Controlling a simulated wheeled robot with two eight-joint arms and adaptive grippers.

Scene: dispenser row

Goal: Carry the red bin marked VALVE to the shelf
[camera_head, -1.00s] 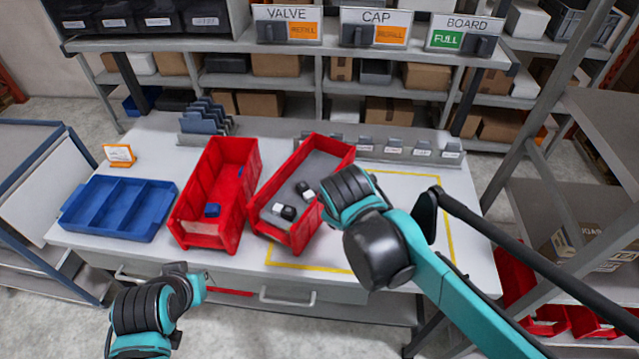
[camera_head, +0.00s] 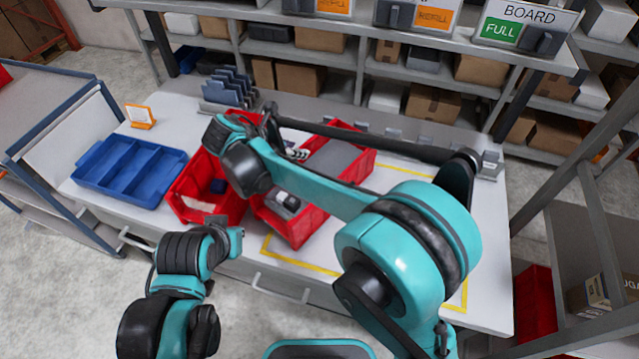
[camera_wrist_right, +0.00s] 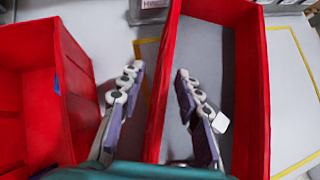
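Two red bins stand side by side on the table: a left bin (camera_head: 183,207) and a right bin (camera_head: 318,221). No VALVE marking is readable on either.
A blue divided tray (camera_head: 130,172) and an orange-and-white card (camera_head: 140,117) are at the table's left. A shelf rack (camera_head: 590,240) with a red bin (camera_head: 535,300) stands at the right. Dispensers and boxed shelving line the back. A yellow outline (camera_head: 290,258) marks the table's right part.

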